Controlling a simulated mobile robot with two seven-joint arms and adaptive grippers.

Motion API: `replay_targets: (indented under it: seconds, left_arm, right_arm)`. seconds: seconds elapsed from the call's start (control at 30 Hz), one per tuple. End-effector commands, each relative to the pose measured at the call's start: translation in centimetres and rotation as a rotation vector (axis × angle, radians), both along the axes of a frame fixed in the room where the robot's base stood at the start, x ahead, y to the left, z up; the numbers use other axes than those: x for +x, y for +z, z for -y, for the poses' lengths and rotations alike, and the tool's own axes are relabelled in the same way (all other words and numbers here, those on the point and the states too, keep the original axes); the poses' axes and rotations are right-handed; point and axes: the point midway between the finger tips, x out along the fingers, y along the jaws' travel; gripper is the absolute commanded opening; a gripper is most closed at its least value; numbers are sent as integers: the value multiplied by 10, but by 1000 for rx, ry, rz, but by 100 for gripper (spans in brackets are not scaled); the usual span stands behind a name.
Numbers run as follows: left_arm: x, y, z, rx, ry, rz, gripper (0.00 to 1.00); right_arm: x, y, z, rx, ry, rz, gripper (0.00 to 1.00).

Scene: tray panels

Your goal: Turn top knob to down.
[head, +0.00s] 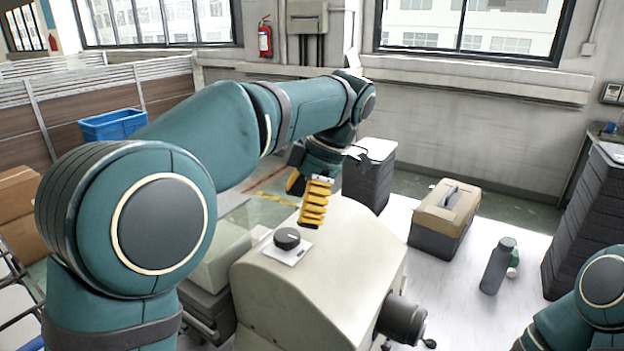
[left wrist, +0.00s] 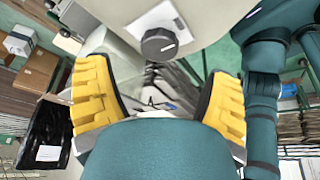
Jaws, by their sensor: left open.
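The top knob (head: 287,239) is a round dark knob on a white plate (head: 288,251), on top of a cream machine housing (head: 310,280). In the left wrist view the knob (left wrist: 159,44) shows a short white mark on its face, toward the right of the picture. My left gripper (head: 305,204) has yellow ribbed fingers and is just behind and right of the knob, not touching it. In the left wrist view the fingers of this gripper (left wrist: 160,78) are wide apart with nothing between them, and the knob lies beyond the tips. My right gripper is out of view.
A dark cylinder (head: 402,318) sticks out of the housing's right side. A tan and black toolbox (head: 445,215) and a grey bottle (head: 497,266) stand to the right. The floor between housing and bottle is mostly clear.

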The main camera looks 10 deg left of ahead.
Motion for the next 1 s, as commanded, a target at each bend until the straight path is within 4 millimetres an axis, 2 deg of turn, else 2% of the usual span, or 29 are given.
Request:
replay_targets:
  seconds: [0.2, 0.4, 1.0]
  left_arm:
    - [7, 33, 13, 1, 0, 2, 81]
    - [10, 49, 19, 1, 0, 0, 81]
    - [10, 55, 21, 0, 0, -1, 81]
  right_arm:
    - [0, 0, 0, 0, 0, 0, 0]
    - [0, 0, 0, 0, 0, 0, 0]
    - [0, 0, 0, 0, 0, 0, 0]
